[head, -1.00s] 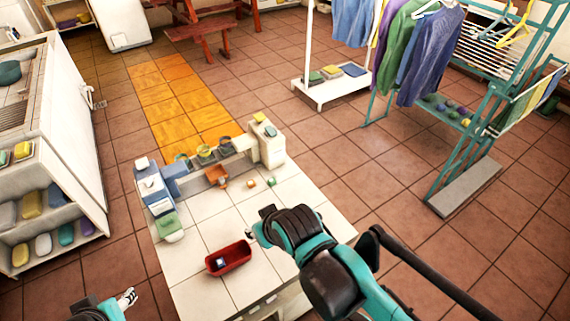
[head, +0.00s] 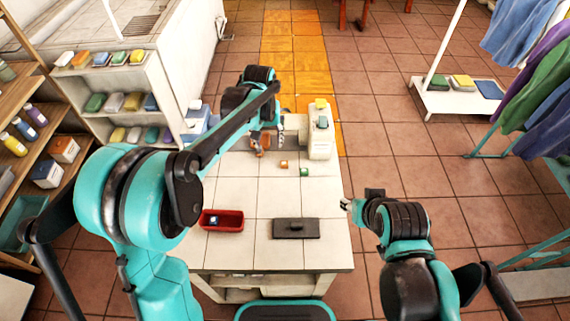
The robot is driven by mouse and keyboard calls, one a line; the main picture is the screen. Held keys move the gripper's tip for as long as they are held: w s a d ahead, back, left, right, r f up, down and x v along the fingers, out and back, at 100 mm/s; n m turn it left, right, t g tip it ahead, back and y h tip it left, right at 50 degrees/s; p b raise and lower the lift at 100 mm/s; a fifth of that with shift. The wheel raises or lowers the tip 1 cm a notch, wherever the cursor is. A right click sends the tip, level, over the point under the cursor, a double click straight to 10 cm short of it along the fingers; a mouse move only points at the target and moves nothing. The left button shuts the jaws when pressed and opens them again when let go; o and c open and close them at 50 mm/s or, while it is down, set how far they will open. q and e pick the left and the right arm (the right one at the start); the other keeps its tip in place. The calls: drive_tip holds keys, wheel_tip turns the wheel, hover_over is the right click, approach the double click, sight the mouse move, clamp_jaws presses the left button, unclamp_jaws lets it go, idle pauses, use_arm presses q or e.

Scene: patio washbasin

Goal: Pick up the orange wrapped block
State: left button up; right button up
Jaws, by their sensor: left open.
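The small orange wrapped block (head: 284,164) sits on the white tiled counter (head: 262,190), toward its far side. A small green block (head: 304,172) sits just right of it and nearer. My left gripper (head: 267,147) points down over the far part of the counter, open, just left of and beyond the orange block, apart from it in the picture. Its height above the counter is hard to tell. My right gripper (head: 346,204) is beside the counter's right edge, away from the block; its finger gap is too small to read.
A red bin (head: 208,228) holding a small blue-and-white item stands front left on the counter. A dark flat piece with a knob (head: 296,229) lies front right. A white dispenser (head: 321,135) stands at the far right corner. The counter's middle is clear.

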use_arm(q)
drive_tip(key=g, duration=0.1)
hover_over(284, 163)
wheel_tip(284, 163, down, 8)
drive_tip(key=shift+w+r, duration=0.1)
drive_tip(key=shift+r, duration=0.15)
wheel_tip(284, 163, down, 4)
drive_tip(key=shift+w+d+r+g+b, duration=0.1)
drive_tip(key=shift+r+g+b, duration=0.2)
drive_tip(key=shift+b, duration=0.1)
wheel_tip(284, 163, down, 5)
drive_tip(key=shift+r+b, duration=0.2)
drive_tip(key=shift+b, duration=0.85)
drive_tip(key=shift+f, duration=0.35)
drive_tip(key=shift+r, duration=0.1)
drive_tip(key=shift+c, duration=1.3)
drive_tip(key=c, duration=0.7)
